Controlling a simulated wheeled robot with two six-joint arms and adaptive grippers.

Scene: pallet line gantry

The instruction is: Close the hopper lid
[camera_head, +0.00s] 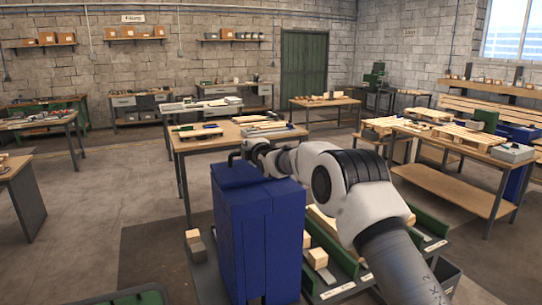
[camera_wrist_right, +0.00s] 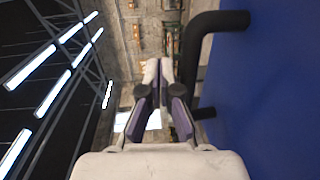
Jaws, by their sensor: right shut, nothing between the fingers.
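The blue hopper (camera_head: 258,235) stands in front of me. Its blue lid (camera_head: 232,178) lies about level across the top, with a dark handle (camera_head: 233,157) on it; I cannot tell whether it sits fully flush. My right arm crosses above the hopper, and my right gripper (camera_head: 250,147) is just over the lid near the handle. The right wrist view shows the gripper (camera_wrist_right: 160,72) shut and empty, beside the black handle bar (camera_wrist_right: 189,65) and above the blue lid surface (camera_wrist_right: 260,100). The arm hides part of the hopper's top. My left gripper is not in view.
Behind the hopper stands a wooden workbench (camera_head: 198,142) with tools. To its right, green-sided trays (camera_head: 330,240) hold wooden blocks. A table with pallets (camera_head: 455,140) is at right. The floor at left (camera_head: 90,200) is open.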

